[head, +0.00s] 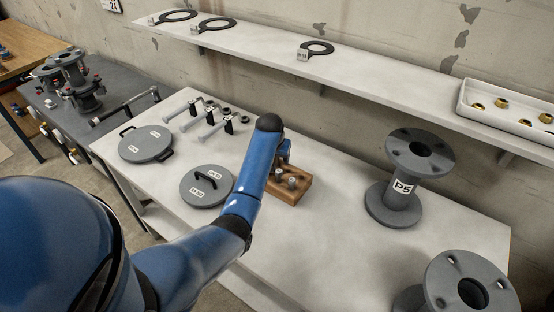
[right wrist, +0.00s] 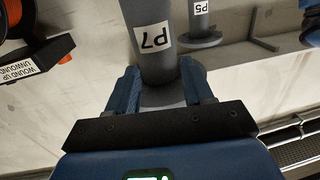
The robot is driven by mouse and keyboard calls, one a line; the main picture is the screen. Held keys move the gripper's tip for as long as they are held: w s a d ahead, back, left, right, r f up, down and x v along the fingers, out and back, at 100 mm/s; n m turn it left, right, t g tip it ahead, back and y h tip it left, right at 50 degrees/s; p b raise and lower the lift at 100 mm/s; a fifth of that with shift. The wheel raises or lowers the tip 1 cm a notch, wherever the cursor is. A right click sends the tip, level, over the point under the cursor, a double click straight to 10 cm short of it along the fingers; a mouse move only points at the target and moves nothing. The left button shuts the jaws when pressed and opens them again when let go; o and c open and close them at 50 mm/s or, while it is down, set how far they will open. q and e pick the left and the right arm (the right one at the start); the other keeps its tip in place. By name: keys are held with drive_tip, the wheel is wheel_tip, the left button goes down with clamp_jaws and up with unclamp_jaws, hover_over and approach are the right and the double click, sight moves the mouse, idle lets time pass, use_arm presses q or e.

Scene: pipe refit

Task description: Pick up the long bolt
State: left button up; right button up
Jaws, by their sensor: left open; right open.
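Several grey bolts (head: 199,121) lie side by side on the white table, left of my left arm, with black pieces at their far ends. More bolt-like metal pieces stand in a wooden block (head: 292,191). I cannot tell which one is the long bolt. My left gripper (head: 284,163) is open above the back of the block, partly hidden by my blue forearm; I see nothing held in it. My right gripper (right wrist: 172,88) is open in the right wrist view, its blue fingers on either side of the grey pipe P7 (right wrist: 146,12). I cannot tell whether they touch it.
Two round grey covers (head: 146,144) lie on the white table (head: 330,245). Pipe P5 (head: 404,190) stands at the right, and another flanged pipe (head: 468,285) stands at the front right. A wall shelf (head: 370,72) holds black rings and a tray (head: 510,121) with brass pieces.

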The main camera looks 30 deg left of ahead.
use_arm(q)
drive_tip(key=shift+c, duration=0.4)
clamp_jaws()
drive_tip(key=shift+r, duration=0.15)
wheel_tip(320, 180, up, 9)
drive_tip(key=shift+r, duration=0.75)
wheel_tip(320, 180, up, 4)
drive_tip(key=p, duration=0.4)
drive_tip(key=shift+r+p, duration=0.15)
drive_tip(key=shift+p, duration=0.15)
